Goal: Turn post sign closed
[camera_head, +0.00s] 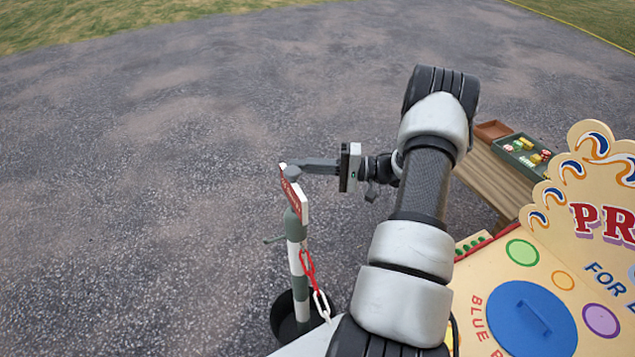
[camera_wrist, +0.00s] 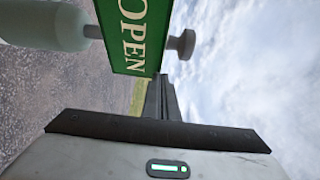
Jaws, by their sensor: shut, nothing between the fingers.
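The sign (camera_head: 292,193) sits on top of a green-and-white post (camera_head: 297,262). In the head view its red face shows at a steep angle, with a white edge. In the wrist view the sign (camera_wrist: 128,35) shows its green face with "OPEN" in pale letters, turned sideways in the picture. A grey knob (camera_wrist: 183,44) sticks out at the sign's top. My gripper (camera_head: 302,165) is shut and empty, its fingers reaching left to the sign's top. In the wrist view my gripper (camera_wrist: 164,82) has its fingertips close to the sign's edge; I cannot tell whether they touch.
A red-and-white chain (camera_head: 308,270) hangs from the post, which stands in a black base (camera_head: 285,322). The painted prize stall (camera_head: 540,290) fills the lower right. A wooden bench (camera_head: 490,172) with a green tray (camera_head: 520,158) stands behind it. The paving left of the post is clear.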

